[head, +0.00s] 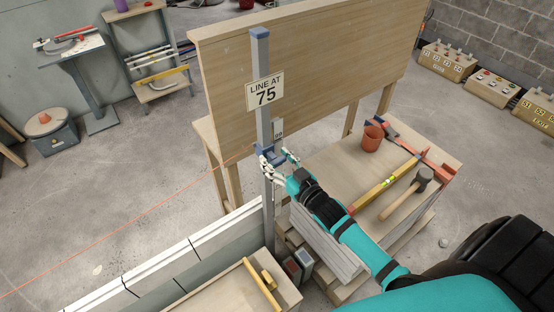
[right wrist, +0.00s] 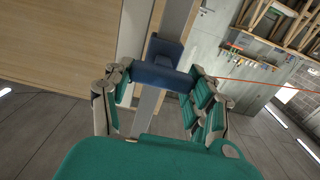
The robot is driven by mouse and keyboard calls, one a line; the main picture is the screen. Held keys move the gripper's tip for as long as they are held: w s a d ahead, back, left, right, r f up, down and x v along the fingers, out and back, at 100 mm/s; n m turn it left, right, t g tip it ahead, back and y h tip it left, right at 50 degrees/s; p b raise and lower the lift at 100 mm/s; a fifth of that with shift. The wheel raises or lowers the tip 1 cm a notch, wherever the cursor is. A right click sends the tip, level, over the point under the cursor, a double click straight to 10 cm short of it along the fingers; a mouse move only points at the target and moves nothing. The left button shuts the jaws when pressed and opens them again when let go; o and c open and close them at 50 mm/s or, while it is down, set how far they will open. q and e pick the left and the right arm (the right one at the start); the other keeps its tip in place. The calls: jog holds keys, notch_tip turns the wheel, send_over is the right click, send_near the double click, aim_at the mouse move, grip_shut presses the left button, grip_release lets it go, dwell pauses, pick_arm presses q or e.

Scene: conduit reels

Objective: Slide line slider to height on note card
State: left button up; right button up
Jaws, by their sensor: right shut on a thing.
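A grey upright post (head: 262,60) stands at the end of the block wall. The note card (head: 265,92), reading "LINE AT 75", is on its upper part. The blue line slider (head: 270,158) sits around the post, well below the card. My right gripper (head: 274,166) is shut on the slider, coming from the right. In the right wrist view, the slider (right wrist: 162,76) lies between the finger pads, with the post (right wrist: 150,108) running through it. A small pale tag (head: 278,128) shows just above the slider; its marking is too small to read surely. My left gripper is out of view.
An orange line (head: 130,222) runs from the slider toward the lower left. A wooden board (head: 320,60) stands behind the post. A table to the right carries a clay pot (head: 372,138), a yellow level (head: 385,184) and a mallet (head: 408,194). The block wall (head: 180,265) is below.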

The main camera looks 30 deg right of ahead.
grip_shut()
notch_tip(320, 180, down, 24)
jog(key=b, duration=1.7)
jog(key=shift+f, duration=0.15)
jog(key=o, duration=1.4)
grip_release()
jog(key=shift+c, duration=0.2)
jog(key=s+d, duration=0.1)
jog(key=s, duration=1.1)
jog(key=shift+d, duration=0.35)
